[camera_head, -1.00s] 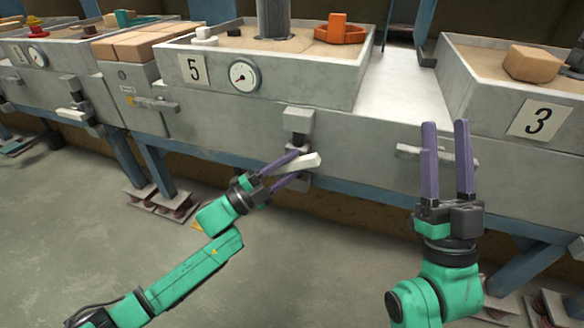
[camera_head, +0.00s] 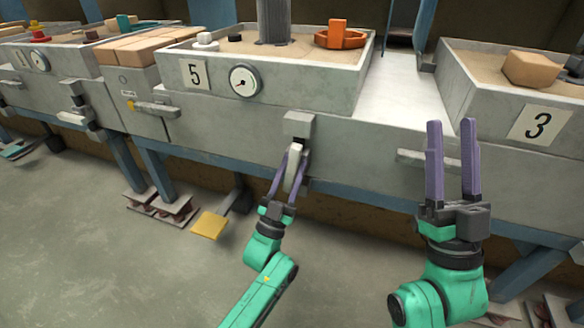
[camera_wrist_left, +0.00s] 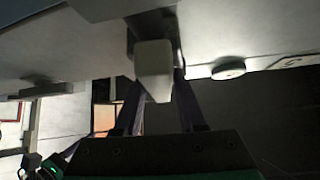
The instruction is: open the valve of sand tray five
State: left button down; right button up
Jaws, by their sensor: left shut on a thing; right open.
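Sand tray five (camera_head: 310,92) carries a label "5" and a round gauge on its front wall. Below it, a grey valve block (camera_head: 298,124) sits on the bench front, with a pale lever handle (camera_head: 293,168) under it. The handle points downward. My left gripper (camera_head: 291,160) is shut on this handle, its purple fingers on either side. In the left wrist view, the pale handle (camera_wrist_left: 154,68) sits between the two fingers (camera_wrist_left: 156,85). My right gripper (camera_head: 453,130) is open and empty, before the bench front left of label "3".
Sand tray three (camera_head: 465,85) stands at the right, a bar handle (camera_head: 412,155) on the bench front near my right gripper. A yellow pedal (camera_head: 210,224) stands low, left of my left arm. Another bar handle (camera_head: 155,108) is further left. The floor at the lower left is clear.

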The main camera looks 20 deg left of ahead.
pick_arm(q)
jog(key=n+y, duration=0.3)
jog(key=shift+n+t, duration=0.3)
jog(key=shift+f+n+y, duration=0.1)
jog(key=shift+n+y, duration=0.5)
pick_arm(e)
notch_tip(320, 180, down, 7)
jog(key=w+a+m+g+h, duration=0.1)
jog(key=w, duration=0.1)
jog(key=shift+w+r+g+h, duration=0.2)
jog(key=shift+g+h, duration=0.2)
jog(key=shift+a, duration=0.1)
pick_arm(q)
jog(key=c, duration=0.6)
grip_release()
jog(key=shift+c, duration=0.2)
pick_arm(e)
jog(key=shift+r, duration=0.15)
jog(key=shift+r, duration=0.15)
